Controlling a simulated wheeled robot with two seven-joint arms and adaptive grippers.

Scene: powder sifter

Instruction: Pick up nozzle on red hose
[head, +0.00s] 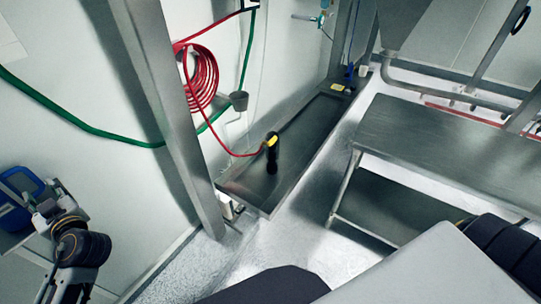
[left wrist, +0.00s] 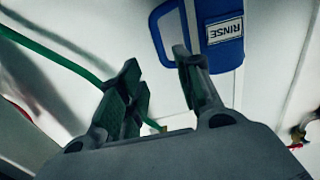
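The nozzle (head: 271,158), black with a yellow top, stands roughly upright on the grey metal shelf (head: 315,130). The red hose (head: 203,80) hangs in a coil on the wall, and a length of it runs down to the nozzle. My left gripper (head: 45,205) is at the far left of the head view, well away from the nozzle. In the left wrist view my left gripper (left wrist: 155,62) has its fingers apart with nothing between them. My right gripper is not in view.
A metal post (head: 165,100) stands between my left gripper and the nozzle. A green hose (head: 75,125) crosses the wall. A steel table (head: 440,150) is at right.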

